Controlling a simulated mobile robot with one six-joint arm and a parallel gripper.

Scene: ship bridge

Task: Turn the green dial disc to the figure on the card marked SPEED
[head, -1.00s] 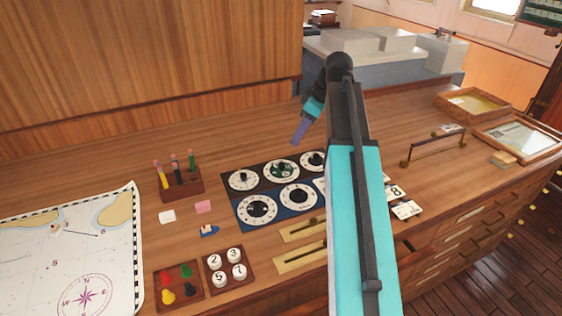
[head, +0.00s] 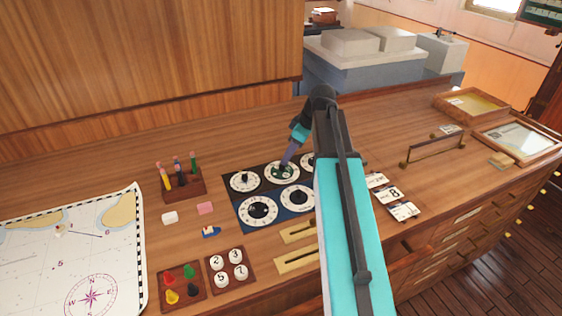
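The green dial disc (head: 283,173) lies in the white ring of the middle dial in the back row of the dial panel. My gripper (head: 285,163) points down at this dial from above and hides part of it. The fingertips are at or just over the disc; I cannot tell whether they touch it, nor whether they are open or shut. Several white cards (head: 388,195) lie to the right of my arm. One shows an 8. The word SPEED is too small to read on any of them.
Other dials (head: 258,210) surround the green one, and my arm covers the panel's right side. Brass slide strips (head: 297,261), a peg tray (head: 180,284) and a numbered-knob tray (head: 230,270) lie in front. A pen holder (head: 180,184) stands left, a brass rail (head: 433,147) right.

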